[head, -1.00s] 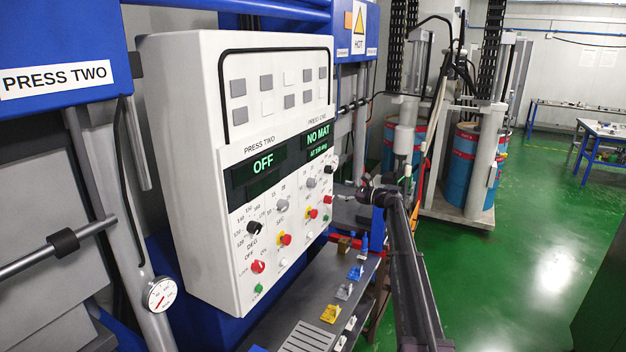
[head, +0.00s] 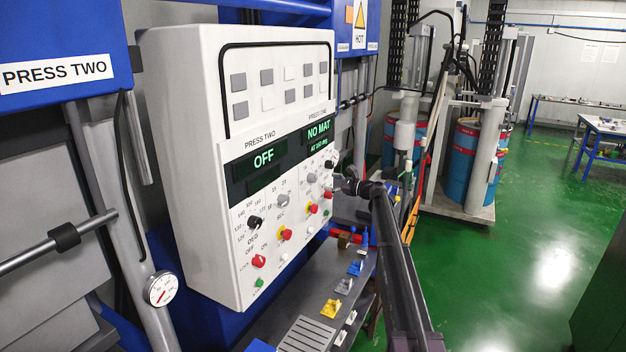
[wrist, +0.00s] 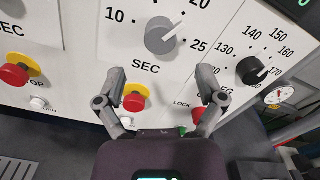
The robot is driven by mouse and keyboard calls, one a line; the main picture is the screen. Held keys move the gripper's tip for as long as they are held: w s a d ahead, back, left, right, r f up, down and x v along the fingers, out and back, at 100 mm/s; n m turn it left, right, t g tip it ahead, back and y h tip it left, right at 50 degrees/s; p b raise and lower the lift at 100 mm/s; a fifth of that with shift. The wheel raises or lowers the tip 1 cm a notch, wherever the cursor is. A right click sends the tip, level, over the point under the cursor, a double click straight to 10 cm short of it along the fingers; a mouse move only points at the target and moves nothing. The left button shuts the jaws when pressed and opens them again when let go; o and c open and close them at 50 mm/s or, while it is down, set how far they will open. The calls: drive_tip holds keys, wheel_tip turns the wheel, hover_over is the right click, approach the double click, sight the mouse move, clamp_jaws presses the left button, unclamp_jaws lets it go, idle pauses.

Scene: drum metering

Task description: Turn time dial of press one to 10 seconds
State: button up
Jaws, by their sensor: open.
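The time dial of press one is a grey knob marked SEC. It shows in the wrist view (wrist: 160,36) at the top middle, with 10 at its left, 20 above and 25 at its right. In the head view the dial (head: 311,178) is small, on the panel's right half. My gripper (wrist: 161,78) is open and empty, its fingers spread just below the dial in the picture, not around it. In the head view my gripper (head: 345,184) is close in front of the panel's right part.
A black temperature dial (wrist: 250,70) sits right of the time dial. A red stop button on yellow (wrist: 135,98) shows between my fingers, and another (wrist: 15,75) is at the left. The press one display (head: 319,132) reads NO MAT. A bench (head: 310,315) lies below the panel.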

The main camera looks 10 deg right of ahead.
sight(315, 178)
drive_tip(key=x, duration=0.8)
drive_tip(key=c, duration=1.1)
